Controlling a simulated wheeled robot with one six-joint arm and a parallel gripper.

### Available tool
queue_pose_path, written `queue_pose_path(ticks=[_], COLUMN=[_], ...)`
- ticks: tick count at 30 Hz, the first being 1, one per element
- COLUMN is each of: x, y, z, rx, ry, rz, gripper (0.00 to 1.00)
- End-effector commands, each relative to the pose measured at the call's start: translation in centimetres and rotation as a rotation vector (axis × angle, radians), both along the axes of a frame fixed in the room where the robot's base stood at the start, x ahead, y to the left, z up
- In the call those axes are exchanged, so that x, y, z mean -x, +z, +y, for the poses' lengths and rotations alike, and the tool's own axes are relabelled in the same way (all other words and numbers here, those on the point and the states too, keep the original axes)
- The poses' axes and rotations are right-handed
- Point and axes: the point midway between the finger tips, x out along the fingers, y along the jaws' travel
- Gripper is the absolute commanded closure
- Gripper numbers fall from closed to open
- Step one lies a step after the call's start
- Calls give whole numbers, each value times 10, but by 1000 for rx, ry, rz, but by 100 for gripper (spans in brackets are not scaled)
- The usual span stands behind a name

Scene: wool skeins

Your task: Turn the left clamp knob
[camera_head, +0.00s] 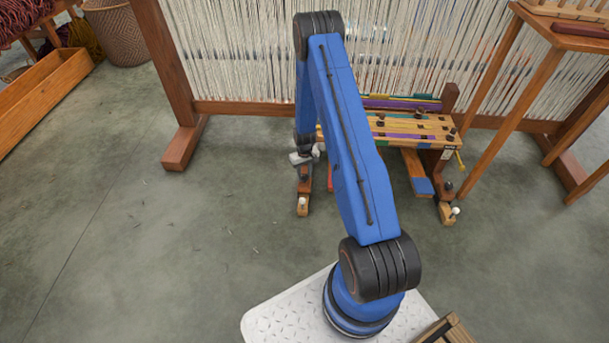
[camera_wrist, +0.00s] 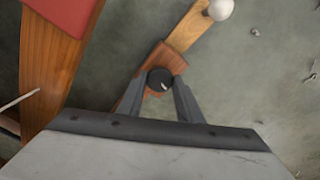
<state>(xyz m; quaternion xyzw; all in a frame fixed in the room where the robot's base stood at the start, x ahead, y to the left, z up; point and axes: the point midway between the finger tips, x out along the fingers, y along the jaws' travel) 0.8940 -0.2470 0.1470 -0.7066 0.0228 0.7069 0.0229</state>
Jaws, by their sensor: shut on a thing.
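The left clamp knob (camera_wrist: 159,79) is black and round with a small light mark, on a brown wooden block. In the wrist view my gripper (camera_wrist: 160,86) has its two grey fingers on either side of it, shut on it. In the head view my gripper (camera_head: 304,163) is low at the left end of the wooden bench (camera_head: 405,127), and my arm hides part of the bench. A lighter wooden foot (camera_wrist: 187,28) with a white ball (camera_wrist: 220,9) extends from the block. The white ball also shows in the head view (camera_head: 302,202).
A similar black knob (camera_head: 448,186) and white ball (camera_head: 455,211) are at the bench's right end. A large loom frame (camera_head: 182,145) with pale threads stands behind. A wooden stand (camera_head: 515,110) is at the right. The concrete floor at left is mostly clear.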

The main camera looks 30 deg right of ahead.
Motion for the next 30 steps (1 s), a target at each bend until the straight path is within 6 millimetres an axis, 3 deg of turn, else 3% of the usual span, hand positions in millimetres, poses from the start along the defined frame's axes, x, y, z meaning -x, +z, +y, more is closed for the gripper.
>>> queue_pose_path(ticks=[12, 30], x=[0, 0], y=[0, 0], z=[0, 0], rx=[0, 0], ry=[217, 256], rz=[0, 0], gripper=[90, 90])
